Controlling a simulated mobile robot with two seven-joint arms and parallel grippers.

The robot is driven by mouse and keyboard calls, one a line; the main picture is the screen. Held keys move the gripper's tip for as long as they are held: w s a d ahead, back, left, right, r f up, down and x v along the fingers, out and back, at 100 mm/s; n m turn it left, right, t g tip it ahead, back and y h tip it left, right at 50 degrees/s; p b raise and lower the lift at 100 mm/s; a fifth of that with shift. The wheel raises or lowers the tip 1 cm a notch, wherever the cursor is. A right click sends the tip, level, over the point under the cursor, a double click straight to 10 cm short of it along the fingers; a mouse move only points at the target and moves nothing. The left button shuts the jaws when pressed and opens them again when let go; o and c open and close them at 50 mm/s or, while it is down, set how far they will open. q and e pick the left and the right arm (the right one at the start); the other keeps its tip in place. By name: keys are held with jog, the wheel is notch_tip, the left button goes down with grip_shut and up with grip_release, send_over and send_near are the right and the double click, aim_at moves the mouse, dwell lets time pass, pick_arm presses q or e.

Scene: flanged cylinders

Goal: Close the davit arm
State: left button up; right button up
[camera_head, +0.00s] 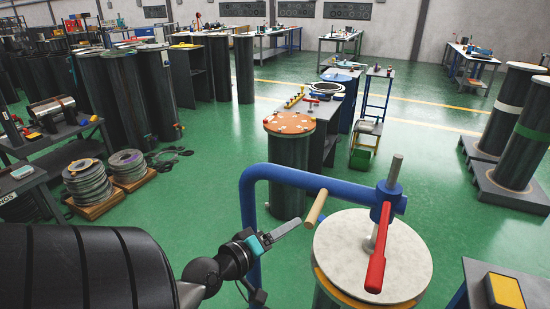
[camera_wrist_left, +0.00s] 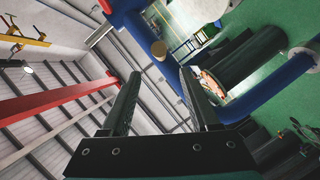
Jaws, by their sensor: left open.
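The blue davit arm (camera_head: 285,174) is a bent tube that rises at the left and runs right to a collar with an upright grey screw and a red handle (camera_head: 377,250). A round grey lid (camera_head: 340,240) hangs or lies beneath it, over a cylinder with an orange rim (camera_head: 327,288). A wooden handle (camera_head: 316,207) sticks out from the tube. My left gripper (camera_head: 298,223) is open, just left of the wooden handle. In the left wrist view the wooden handle (camera_wrist_left: 158,48) shows end-on, beyond the open left gripper (camera_wrist_left: 160,72), apart from it. The right gripper is not seen.
A dark cylinder with an orange-brown top (camera_head: 290,123) stands behind the davit. A dark box with a yellow top (camera_head: 505,291) is at the lower right. Stacked grey rings (camera_head: 89,183) sit at the left. Green floor (camera_head: 215,190) is clear between.

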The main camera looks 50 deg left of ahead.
pick_arm(q)
jog(key=shift+v, duration=1.45)
